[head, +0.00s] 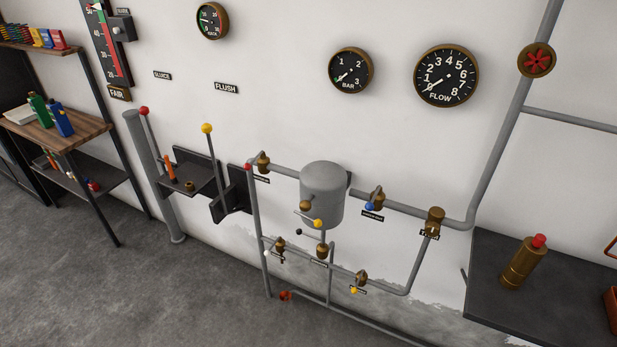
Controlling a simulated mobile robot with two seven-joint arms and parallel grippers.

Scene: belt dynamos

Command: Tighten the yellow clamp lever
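Three levers with yellow ends show in the head view, and I cannot tell for certain which is the clamp lever. One yellow knob (318,223) is on a short handle low on the front of the grey tank (322,188), near a brass fitting (305,205). A tall lever with a yellow ball (207,128) stands under the FLUSH label, leaning slightly. A small yellow tip (354,290) is at the brass valve (361,277) on the lower pipe. Neither of my grippers is in view.
Grey pipes with several brass valves run along the wall around the tank. A dark bench (560,285) with a brass bottle (524,262) stands at the right. A wooden shelf (70,135) with bottles is at the left. The floor (150,285) in front is clear.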

